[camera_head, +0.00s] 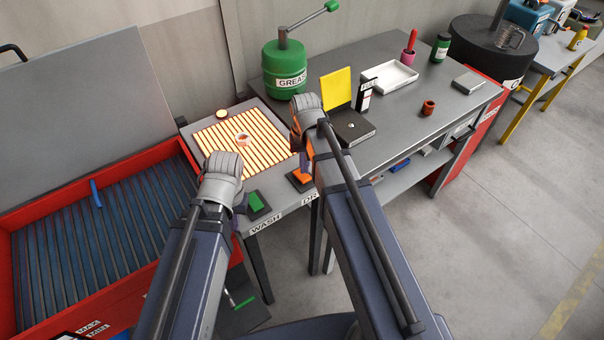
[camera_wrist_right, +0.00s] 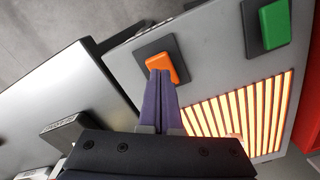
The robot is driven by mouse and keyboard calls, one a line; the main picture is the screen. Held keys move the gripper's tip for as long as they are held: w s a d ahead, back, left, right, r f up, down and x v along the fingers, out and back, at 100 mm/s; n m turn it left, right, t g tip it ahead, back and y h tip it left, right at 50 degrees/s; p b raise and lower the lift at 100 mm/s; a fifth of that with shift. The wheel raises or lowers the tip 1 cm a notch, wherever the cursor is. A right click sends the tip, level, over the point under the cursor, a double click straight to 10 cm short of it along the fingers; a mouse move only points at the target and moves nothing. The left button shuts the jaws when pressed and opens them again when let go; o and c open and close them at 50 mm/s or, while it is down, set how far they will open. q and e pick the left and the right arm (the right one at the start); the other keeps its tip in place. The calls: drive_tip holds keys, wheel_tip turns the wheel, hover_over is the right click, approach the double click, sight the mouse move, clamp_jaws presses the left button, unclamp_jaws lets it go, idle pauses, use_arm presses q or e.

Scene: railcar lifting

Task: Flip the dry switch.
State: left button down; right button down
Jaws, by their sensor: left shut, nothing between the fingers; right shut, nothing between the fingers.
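The dry switch is an orange rocker on a dark plate, at the front edge of the grey bench; it shows in the head view (camera_head: 302,176) and the right wrist view (camera_wrist_right: 162,64). Its label is partly hidden by my right arm. My right gripper (camera_head: 304,161) is shut and empty. In the right wrist view its fingertips (camera_wrist_right: 161,73) are at the orange rocker's edge, touching or almost touching it. My left gripper (camera_head: 241,204) is shut and empty beside the green wash switch (camera_head: 258,202), mostly hidden by its own wrist.
A glowing slatted panel (camera_head: 215,138) with a small ring-shaped part (camera_head: 243,140) lies behind the switches. A red wash tank (camera_head: 90,268) stands left. A green grease pot (camera_head: 286,70), a black box with a yellow flap (camera_head: 337,88) and a white tray (camera_head: 390,76) stand on the right-hand bench.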

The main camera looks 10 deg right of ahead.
sight(304, 177)
drive_tip(key=shift+f+b, duration=1.3)
idle(0.8)
drive_tip(key=shift+r, duration=0.15)
wheel_tip(304, 177, up, 7)
drive_tip(key=p, duration=0.7)
drive_tip(key=s+a+n+h, duration=0.1)
drive_tip(key=s+a+n, duration=0.4)
drive_tip(key=s+a, duration=0.5)
drive_tip(key=s, duration=0.4)
drive_tip(key=shift+s+a+f+n+b, duration=0.2)
drive_tip(key=shift+a+f+n+b, duration=0.1)
drive_tip(key=shift+f+n, duration=0.1)
